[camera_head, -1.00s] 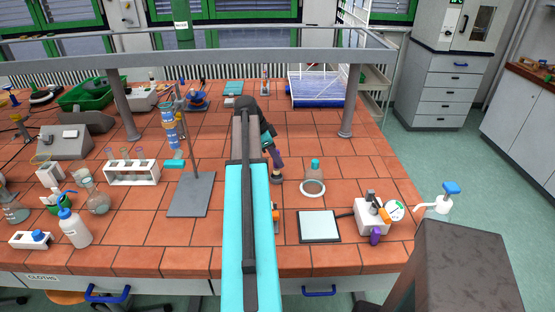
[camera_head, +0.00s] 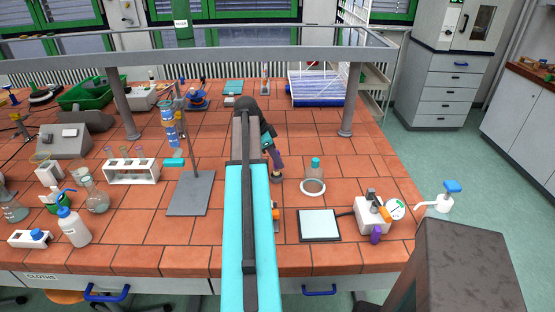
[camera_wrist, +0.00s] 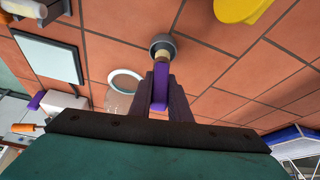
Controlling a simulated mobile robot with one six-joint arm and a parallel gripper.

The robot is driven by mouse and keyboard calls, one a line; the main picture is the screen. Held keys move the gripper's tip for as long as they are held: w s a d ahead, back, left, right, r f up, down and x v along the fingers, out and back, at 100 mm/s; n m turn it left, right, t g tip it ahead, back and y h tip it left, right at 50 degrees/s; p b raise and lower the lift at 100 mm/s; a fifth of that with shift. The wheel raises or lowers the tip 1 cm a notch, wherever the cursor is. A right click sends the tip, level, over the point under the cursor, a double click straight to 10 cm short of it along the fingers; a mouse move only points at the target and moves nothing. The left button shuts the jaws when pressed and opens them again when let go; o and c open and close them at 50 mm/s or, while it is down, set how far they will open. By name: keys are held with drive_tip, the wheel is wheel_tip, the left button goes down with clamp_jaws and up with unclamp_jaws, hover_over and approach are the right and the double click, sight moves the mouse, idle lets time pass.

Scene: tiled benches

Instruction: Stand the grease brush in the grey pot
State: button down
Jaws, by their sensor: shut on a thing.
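My gripper (camera_wrist: 160,105) is shut on the purple handle of the grease brush (camera_wrist: 160,82). The brush's pale end points away from my gripper to the small grey pot (camera_wrist: 163,42) and overlaps its rim in the wrist view. I cannot tell whether the brush end is inside the pot or just above it. In the head view the purple brush handle (camera_head: 277,160) shows below my gripper (camera_head: 271,145), over the pot, which is partly hidden.
A white ring (camera_head: 312,187) with a clear teal-topped vessel stands just right of the pot. A square pale plate (camera_head: 320,225) and a white device (camera_head: 371,216) lie nearer the front. A yellow object (camera_wrist: 240,8) is close by in the wrist view.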

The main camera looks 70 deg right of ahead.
drive_tip(key=shift+f+b, duration=0.6)
drive_tip(key=shift+f, duration=0.55)
drive_tip(key=c, duration=1.6)
unclamp_jaws()
drive_tip(key=shift+o, duration=0.2)
drive_tip(key=shift+r, duration=0.1)
drive_tip(key=b+v, duration=0.3)
drive_tip(key=v, duration=1)
drive_tip(key=shift+r, duration=0.3)
